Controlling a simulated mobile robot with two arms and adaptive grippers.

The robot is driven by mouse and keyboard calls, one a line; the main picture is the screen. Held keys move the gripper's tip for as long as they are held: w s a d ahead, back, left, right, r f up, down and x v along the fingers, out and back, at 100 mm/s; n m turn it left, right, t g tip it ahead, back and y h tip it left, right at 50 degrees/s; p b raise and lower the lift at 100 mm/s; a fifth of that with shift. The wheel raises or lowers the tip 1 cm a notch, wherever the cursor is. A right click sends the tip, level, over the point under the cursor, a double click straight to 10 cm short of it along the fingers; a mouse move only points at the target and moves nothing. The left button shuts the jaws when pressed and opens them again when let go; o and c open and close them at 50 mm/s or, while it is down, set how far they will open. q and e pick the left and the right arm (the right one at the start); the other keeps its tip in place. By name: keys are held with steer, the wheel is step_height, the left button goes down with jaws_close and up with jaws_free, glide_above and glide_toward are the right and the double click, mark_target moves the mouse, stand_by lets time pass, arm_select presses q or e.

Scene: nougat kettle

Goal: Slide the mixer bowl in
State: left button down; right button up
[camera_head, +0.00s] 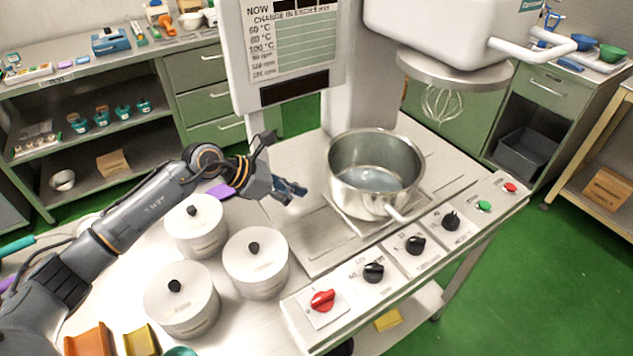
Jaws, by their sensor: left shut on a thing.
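The mixer bowl (352,184) is a shiny steel pot with a short handle (398,213) pointing to the front. It stands upright on the steel worktop (300,235) and looks empty. The mixer head (450,30) is above and to the right, with a wire whisk (442,104) hanging from it. The bowl is to the left of the whisk, not directly below it in the picture. My left gripper (288,190) is left of the bowl, with a gap between them in the picture. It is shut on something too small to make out. My right gripper is out of view.
Several white lidded pots (256,268) stand below my left arm. A control panel (395,258) with black knobs, a red knob (322,300) and a green button (484,206) runs along the front edge. A sign board (290,45) stands behind. Green floor is clear at right.

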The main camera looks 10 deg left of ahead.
mark_target(333, 193)
arm_select(q)
steer(key=w+d+p, duration=0.1)
steer(key=d, duration=0.1)
steer(key=w+d+p, duration=0.1)
steer(key=d, duration=0.1)
steer(key=shift+w+d, duration=0.2)
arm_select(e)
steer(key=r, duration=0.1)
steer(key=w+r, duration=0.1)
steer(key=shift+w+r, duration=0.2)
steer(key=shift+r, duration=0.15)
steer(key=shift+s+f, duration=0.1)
